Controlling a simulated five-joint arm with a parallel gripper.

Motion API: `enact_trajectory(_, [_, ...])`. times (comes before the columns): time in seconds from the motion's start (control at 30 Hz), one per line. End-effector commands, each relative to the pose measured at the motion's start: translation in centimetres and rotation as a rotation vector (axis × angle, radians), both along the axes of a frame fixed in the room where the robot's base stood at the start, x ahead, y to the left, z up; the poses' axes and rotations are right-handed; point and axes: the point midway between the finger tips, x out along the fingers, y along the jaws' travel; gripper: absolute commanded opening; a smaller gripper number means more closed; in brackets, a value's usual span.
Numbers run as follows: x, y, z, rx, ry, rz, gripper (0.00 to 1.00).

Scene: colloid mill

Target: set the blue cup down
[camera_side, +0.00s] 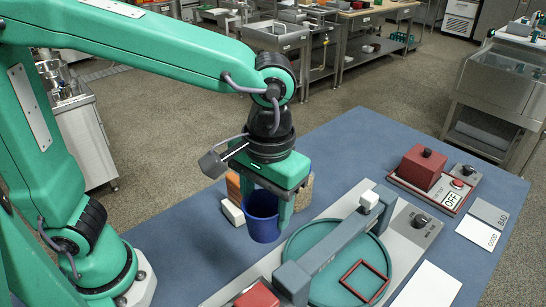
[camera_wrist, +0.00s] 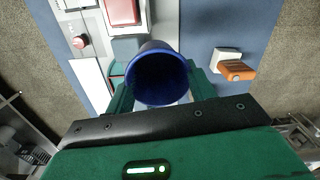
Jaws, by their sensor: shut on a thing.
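The blue cup (camera_side: 263,216) is upright between the green fingers of my gripper (camera_side: 272,208), near the left edge of the machine with the round teal plate. My gripper is shut on the cup. In the wrist view the cup (camera_wrist: 160,78) shows its open mouth and dark inside, with a finger on each side of my gripper (camera_wrist: 160,92). I cannot tell whether the cup's base touches the surface below or hangs a little above it.
The grey machine (camera_side: 415,240) has a teal plate (camera_side: 320,285) with a red square frame (camera_side: 365,281) and a grey bar across it. Blue table (camera_side: 340,140) is clear behind.

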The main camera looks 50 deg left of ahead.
Motion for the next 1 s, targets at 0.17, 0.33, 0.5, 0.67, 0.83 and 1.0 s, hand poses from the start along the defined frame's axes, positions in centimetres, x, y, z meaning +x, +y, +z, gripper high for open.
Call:
enact_trajectory(0.17, [2.6,-0.7,0.3,-0.013,-0.003,-0.161,0.33])
enact_trajectory(0.33, [4.9,-1.1,0.5,-0.024,-0.010,-0.320,0.33])
enact_trajectory(0.5, [7.4,-1.5,0.6,-0.034,-0.017,-0.479,0.33])
enact_trajectory(0.67, [9.6,-1.7,0.6,-0.040,-0.025,-0.629,0.33])
enact_trajectory(0.83, [12.1,-1.8,0.6,-0.045,-0.036,-0.788,0.33])
enact_trajectory(1.0, [14.5,-1.7,0.4,-0.046,-0.046,-0.948,0.33])
